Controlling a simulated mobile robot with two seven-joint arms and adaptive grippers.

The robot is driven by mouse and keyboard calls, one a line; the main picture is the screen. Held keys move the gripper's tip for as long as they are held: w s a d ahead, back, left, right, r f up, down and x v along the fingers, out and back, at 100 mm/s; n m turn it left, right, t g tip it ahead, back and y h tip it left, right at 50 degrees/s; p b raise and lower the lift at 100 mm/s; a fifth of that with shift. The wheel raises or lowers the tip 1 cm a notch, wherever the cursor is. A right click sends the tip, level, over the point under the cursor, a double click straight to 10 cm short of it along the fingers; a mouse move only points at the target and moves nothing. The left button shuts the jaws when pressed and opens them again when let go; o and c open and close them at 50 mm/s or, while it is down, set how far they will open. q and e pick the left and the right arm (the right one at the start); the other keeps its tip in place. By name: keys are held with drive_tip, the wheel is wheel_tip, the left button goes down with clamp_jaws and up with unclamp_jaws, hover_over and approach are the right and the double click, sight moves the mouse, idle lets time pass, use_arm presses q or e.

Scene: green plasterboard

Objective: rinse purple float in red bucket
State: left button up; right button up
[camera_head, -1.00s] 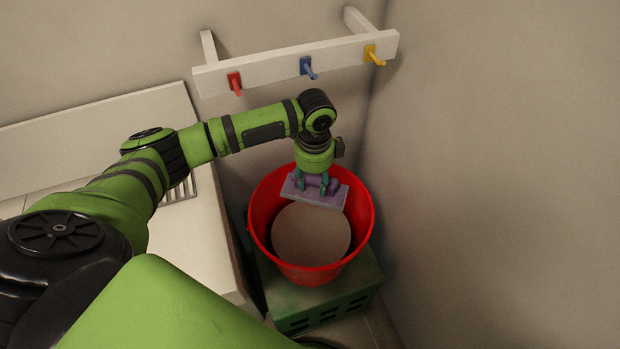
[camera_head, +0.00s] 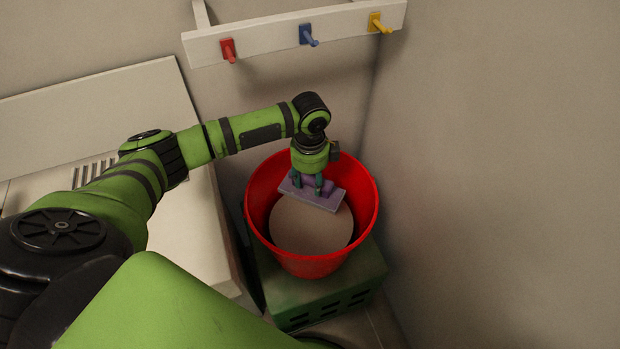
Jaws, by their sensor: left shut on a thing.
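The purple float (camera_head: 322,197) is a flat plate with a handle on top. My left gripper (camera_head: 312,188) comes down from above and is shut on the float's handle. The float is over the back part of the red bucket's (camera_head: 256,215) opening, near the rim's height or a little inside; I cannot tell exactly how deep. The bucket stands upright, with a flat greyish-brown surface, apparently liquid, inside. The float hides the back of that surface. I cannot tell if they touch. My right gripper is not in view.
The bucket stands on a green crate (camera_head: 325,305) in the corner. A white rail (camera_head: 270,39) with red, blue and yellow hooks hangs behind it. A pale bench or sink unit (camera_head: 190,225) is on the left, and a bare wall (camera_head: 500,180) on the right.

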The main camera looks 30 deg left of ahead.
use_arm(q)
wheel_tip(320, 180, down, 19)
drive_tip(key=b, duration=1.1)
drive_tip(key=shift+f, duration=0.2)
idle(1.1)
drive_tip(key=shift+r+p, duration=0.1)
drive_tip(key=shift+p, duration=0.25)
wheel_tip(320, 180, up, 20)
drive_tip(key=p, duration=2)
idle(0.9)
wheel_tip(320, 180, up, 5)
drive_tip(key=p, duration=0.5)
